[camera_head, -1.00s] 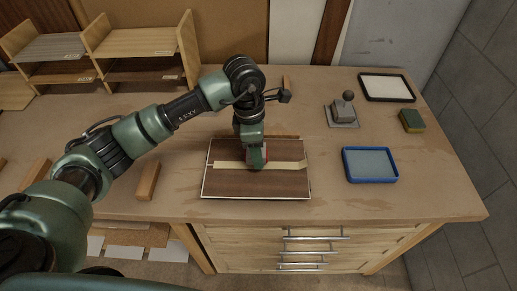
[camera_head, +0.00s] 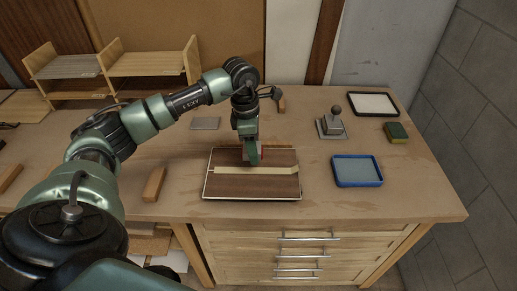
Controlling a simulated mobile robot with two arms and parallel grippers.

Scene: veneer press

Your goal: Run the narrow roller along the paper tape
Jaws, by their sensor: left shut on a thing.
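A dark brown veneer panel (camera_head: 235,186) with a pale rim lies flat on the bench. A pale strip of paper tape (camera_head: 280,171) runs across it from left to right. My left gripper (camera_head: 251,157) points down over the back middle of the panel, its tip at the tape's far edge. It is shut on the narrow roller, which is mostly hidden by the fingers; a small reddish part shows beside them. I cannot tell whether the roller touches the tape. My right gripper is not in view.
A blue-rimmed tray (camera_head: 357,183), a grey block with a knob (camera_head: 332,125), a green sponge (camera_head: 396,133) and a black-framed white tray (camera_head: 373,104) stand to the right. A wooden block (camera_head: 153,185) lies left of the panel. Wooden shelves (camera_head: 153,62) stand at back left.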

